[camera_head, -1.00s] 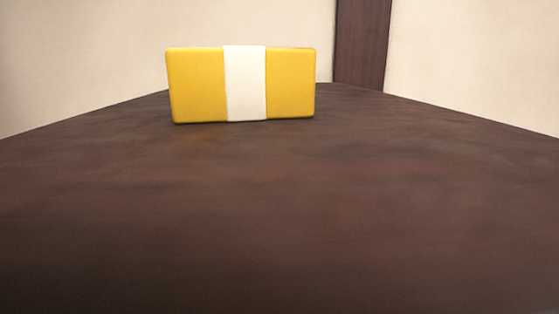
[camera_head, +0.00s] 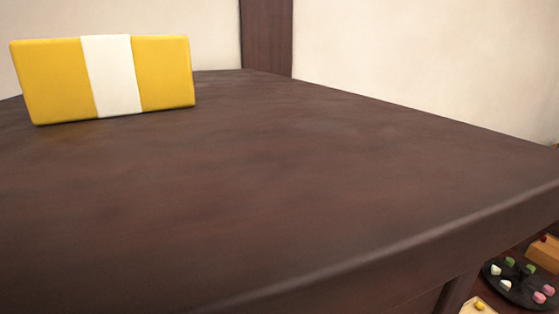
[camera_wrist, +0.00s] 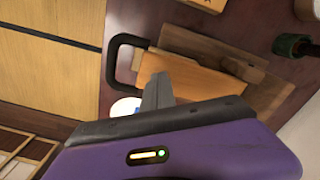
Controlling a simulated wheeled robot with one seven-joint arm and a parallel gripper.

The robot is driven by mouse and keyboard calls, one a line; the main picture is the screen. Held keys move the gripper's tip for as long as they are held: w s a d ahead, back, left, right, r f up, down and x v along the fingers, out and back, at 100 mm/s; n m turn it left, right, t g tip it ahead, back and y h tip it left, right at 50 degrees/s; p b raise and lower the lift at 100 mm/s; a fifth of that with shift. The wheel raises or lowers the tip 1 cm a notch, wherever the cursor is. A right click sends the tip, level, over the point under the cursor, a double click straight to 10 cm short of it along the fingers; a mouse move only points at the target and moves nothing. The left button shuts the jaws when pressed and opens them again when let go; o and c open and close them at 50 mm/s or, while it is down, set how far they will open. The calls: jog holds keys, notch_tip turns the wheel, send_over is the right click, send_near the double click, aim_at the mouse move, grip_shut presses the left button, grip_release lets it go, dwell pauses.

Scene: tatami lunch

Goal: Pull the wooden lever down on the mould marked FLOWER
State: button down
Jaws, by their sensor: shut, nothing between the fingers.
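No mould marked FLOWER can be made out, and no lettering is readable. In the wrist view, wooden pieces (camera_wrist: 205,78) lie on a dark surface, with a black loop-shaped handle (camera_wrist: 113,60) at their left. I cannot tell whether any of them is a mould or a lever. My gripper (camera_wrist: 157,92) shows its dark fingers in front of the wooden pieces, shut and empty. Whether it touches them is unclear. My gripper is not in the head view.
A yellow block with a white band (camera_head: 165,75) stands on a dark wooden table (camera_head: 300,180), whose middle is clear. Lower right, beyond its edge, are a black round tray (camera_head: 520,292) with small coloured pieces and a wooden box (camera_head: 545,255). A dark green-capped object (camera_wrist: 291,45) shows in the wrist view.

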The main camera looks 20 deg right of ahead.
jog(key=shift+a+f+p, duration=0.1)
jog(key=shift+f+p, duration=0.45)
jog(key=shift+f, duration=0.45)
dwell(1.8)
jog(key=shift+r, duration=0.1)
notch_tip(320, 180, up, 5)
jog(key=p, duration=0.5)
jog(key=shift+r, duration=1.05)
